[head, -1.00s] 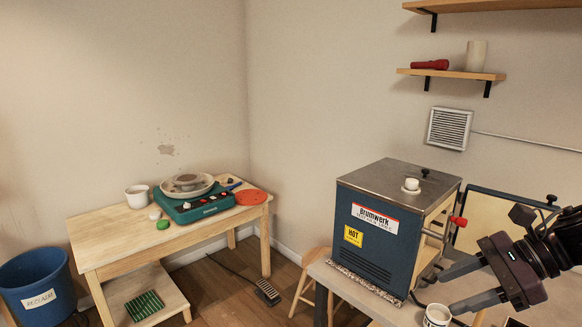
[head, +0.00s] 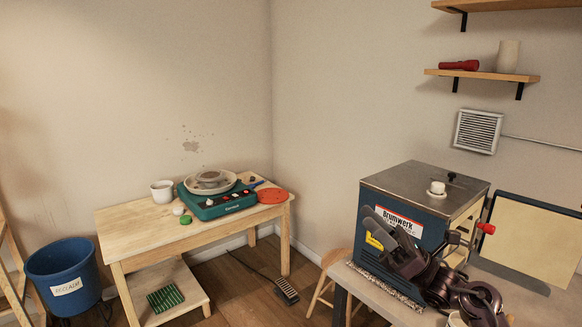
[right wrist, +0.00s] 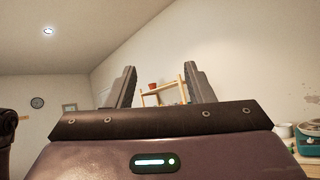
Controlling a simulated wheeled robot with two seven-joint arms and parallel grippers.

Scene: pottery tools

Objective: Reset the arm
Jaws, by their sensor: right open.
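My right gripper (head: 369,219) is in front of the blue kiln (head: 392,262) in the head view, its fingers pointing up and left across the kiln's label area. Its fingers are apart and empty. The right wrist view shows both fingers (right wrist: 162,84) standing up with a clear gap between them, and a far shelf and wall behind. My right arm's links (head: 452,290) are bent at the lower right, over the kiln table. I cannot tell from the head view whether the gripper touches the kiln. My left gripper is not in view.
A pale framed panel (head: 530,238) stands at right. A wooden table (head: 150,227) with a green wheel (head: 215,207) and a blue bucket (head: 66,272) are at left.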

